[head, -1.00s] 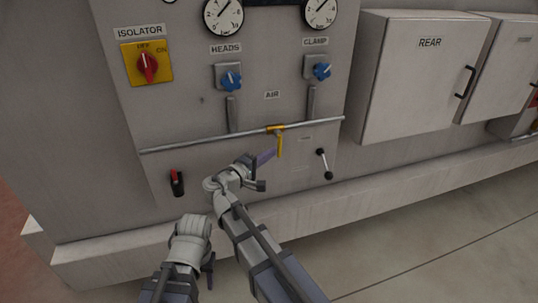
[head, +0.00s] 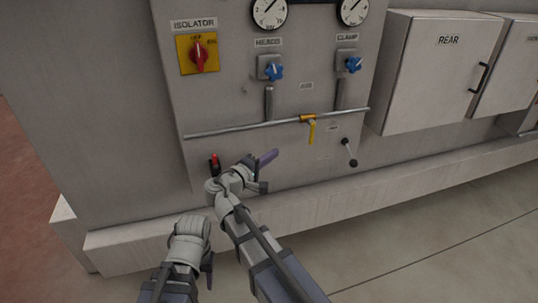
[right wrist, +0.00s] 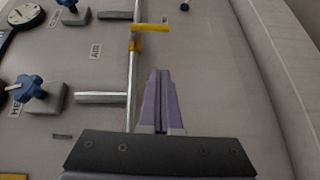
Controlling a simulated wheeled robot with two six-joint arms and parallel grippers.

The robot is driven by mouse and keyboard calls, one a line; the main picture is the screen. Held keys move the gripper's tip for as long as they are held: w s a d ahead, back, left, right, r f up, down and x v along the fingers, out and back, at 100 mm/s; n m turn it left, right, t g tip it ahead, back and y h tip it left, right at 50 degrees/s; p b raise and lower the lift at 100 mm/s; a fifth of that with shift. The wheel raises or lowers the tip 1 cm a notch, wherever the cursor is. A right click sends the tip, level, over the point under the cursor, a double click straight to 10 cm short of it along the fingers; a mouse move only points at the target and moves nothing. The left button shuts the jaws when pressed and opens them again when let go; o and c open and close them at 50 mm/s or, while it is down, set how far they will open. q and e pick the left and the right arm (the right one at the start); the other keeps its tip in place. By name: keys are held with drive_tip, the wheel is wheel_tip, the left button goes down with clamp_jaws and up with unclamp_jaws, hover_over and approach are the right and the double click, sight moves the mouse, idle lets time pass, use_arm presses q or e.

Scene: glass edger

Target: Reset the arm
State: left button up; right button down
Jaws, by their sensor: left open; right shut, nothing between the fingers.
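My right gripper (head: 267,157) is in front of the lower part of the grey control panel (head: 228,100), below the horizontal pipe. Its purple fingers are shut with nothing between them; they also show in the right wrist view (right wrist: 158,100). They point toward the panel and look apart from the yellow valve handle (head: 312,131), which is up and to the right. My left gripper (head: 208,270) is low in the head view, partly hidden behind its own wrist. It is open, and I see nothing in it.
A red-tipped switch (head: 215,162) sits just behind my right wrist. A black-knobbed lever (head: 349,153) is to the right. The pipe (head: 265,125) runs across the panel. Blue knobs (head: 273,71) and a red isolator (head: 199,56) are above. A ledge (head: 330,193) juts out below; open floor lies right.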

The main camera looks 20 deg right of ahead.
drive_tip(key=shift+w+d, duration=0.1)
drive_tip(key=shift+d, duration=0.05)
drive_tip(key=shift+f, duration=0.1)
drive_tip(key=s+d+f+m+g+y, duration=0.1)
drive_tip(key=s+f+m+g+y, duration=0.3)
drive_tip(key=s+f, duration=0.4)
drive_tip(key=s+f+m+g+y, duration=0.1)
drive_tip(key=s+f+g+y, duration=0.35)
drive_tip(key=f, duration=0.55)
drive_tip(key=s+a+r+n+y+p, duration=0.1)
drive_tip(key=s+a+y+p, duration=0.1)
drive_tip(key=s+a, duration=0.3)
drive_tip(key=s+a+r+n+g+y+p, duration=0.1)
drive_tip(key=s+a, duration=0.4)
drive_tip(key=a, duration=0.6)
drive_tip(key=shift+s+r+y+p, duration=0.4)
drive_tip(key=shift+y+p, duration=0.25)
drive_tip(key=shift+p, duration=0.4)
